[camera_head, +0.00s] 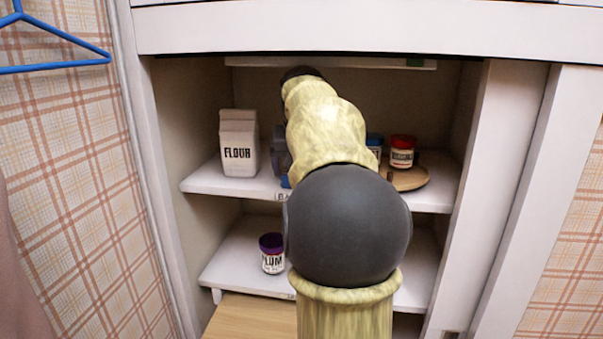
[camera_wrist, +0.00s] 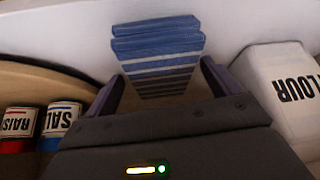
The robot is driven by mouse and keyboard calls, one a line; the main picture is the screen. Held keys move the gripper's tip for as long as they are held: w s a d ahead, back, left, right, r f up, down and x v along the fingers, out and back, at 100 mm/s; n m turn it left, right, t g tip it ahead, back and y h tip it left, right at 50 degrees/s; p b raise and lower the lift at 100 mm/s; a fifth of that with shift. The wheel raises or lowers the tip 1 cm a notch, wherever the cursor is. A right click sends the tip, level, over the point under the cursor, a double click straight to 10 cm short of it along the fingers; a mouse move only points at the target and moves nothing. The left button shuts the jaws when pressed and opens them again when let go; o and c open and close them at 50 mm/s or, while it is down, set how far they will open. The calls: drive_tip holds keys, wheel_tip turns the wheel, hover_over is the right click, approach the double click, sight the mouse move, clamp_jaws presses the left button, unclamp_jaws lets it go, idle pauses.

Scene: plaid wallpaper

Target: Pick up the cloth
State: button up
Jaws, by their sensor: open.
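A folded blue and white striped stack that looks like the cloth (camera_wrist: 158,50) lies between my fingers in the wrist view, against a pale surface. My gripper (camera_wrist: 160,74) is open, one finger on each side of the stack, with small gaps apparent. Whether either finger touches it I cannot tell. In the head view my arm reaches into the cupboard at the upper shelf (camera_head: 215,186) and hides most of the stack and gripper.
A flour carton (camera_head: 239,143) stands left of my arm, close beside my gripper in the wrist view (camera_wrist: 288,95). A red jar (camera_head: 402,152) and a blue-topped jar (camera_head: 374,143) stand at a round wooden board (camera_head: 417,180). A plum jar (camera_head: 272,254) is on the lower shelf (camera_head: 226,264).

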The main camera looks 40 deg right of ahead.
drive_tip(key=shift+f, duration=0.1)
drive_tip(key=c, duration=1.1)
drive_tip(key=shift+o, duration=0.2)
drive_tip(key=s+a, duration=0.3)
drive_tip(key=s, duration=0.1)
drive_tip(key=s+a, duration=0.4)
drive_tip(key=s, duration=0.1)
drive_tip(key=s+a+b, duration=0.1)
drive_tip(key=s+a, duration=0.3)
drive_tip(key=s, duration=0.1)
drive_tip(key=shift+a+r, duration=0.1)
drive_tip(key=shift+r, duration=0.3)
drive_tip(key=shift+o, duration=1.4)
drive_tip(key=shift+c, duration=1)
